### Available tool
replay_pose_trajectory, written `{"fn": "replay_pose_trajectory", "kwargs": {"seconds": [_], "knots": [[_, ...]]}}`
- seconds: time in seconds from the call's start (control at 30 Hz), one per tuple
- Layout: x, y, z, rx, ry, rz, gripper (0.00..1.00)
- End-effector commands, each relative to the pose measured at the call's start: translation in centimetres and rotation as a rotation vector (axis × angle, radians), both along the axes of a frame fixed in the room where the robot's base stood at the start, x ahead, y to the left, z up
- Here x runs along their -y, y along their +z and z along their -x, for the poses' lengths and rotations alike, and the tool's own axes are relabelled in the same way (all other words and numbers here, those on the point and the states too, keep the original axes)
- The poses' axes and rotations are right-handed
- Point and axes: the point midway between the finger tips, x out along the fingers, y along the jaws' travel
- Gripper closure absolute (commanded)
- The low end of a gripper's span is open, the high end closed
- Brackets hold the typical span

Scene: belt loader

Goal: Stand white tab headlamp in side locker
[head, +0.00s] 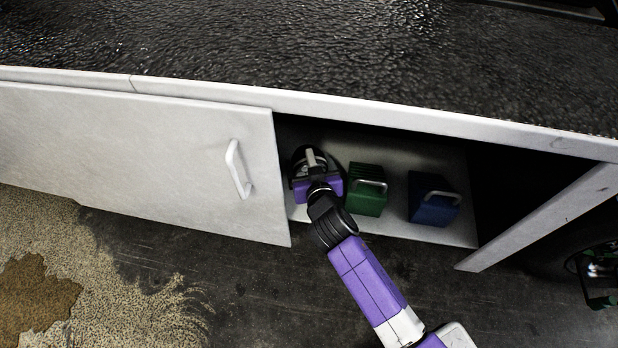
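The side locker (430,231) is open on its right part, with a pale floor and a dark interior. My gripper (314,164) reaches into the opening at its left end, beside the door's edge. A dark rounded shape (298,156) shows around the gripper's far end, with a pale grey piece at its middle. It may be the headlamp, but my gripper covers much of it and I cannot make out a white tab. The fingers are too small and hidden to tell whether they are open or shut.
A green ribbed block with a handle (367,192) stands right of my gripper. A blue block with a handle (433,200) stands further right. The white door (150,150) with its handle (238,168) covers the left side. A black textured surface (300,45) lies above.

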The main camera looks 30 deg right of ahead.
Motion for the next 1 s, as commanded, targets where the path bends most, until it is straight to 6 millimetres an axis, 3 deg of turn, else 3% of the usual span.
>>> {"fn": "replay_pose_trajectory", "kwargs": {"seconds": [0.17,0.43,0.83,0.87,0.93,1.0], "knots": [[0.0,-1.0,-0.1,0.003,0.001,0.0,0.76],[0.0,-4.6,-0.1,0.002,0.001,0.0,0.76],[0.0,-5.0,-0.1,0.003,0.001,0.0,0.76],[0.0,-5.0,0.0,0.001,0.0,0.0,0.13],[0.0,-4.9,0.0,0.001,0.0,0.0,0.0],[0.0,-4.9,0.0,0.001,0.0,0.0,0.0]]}}
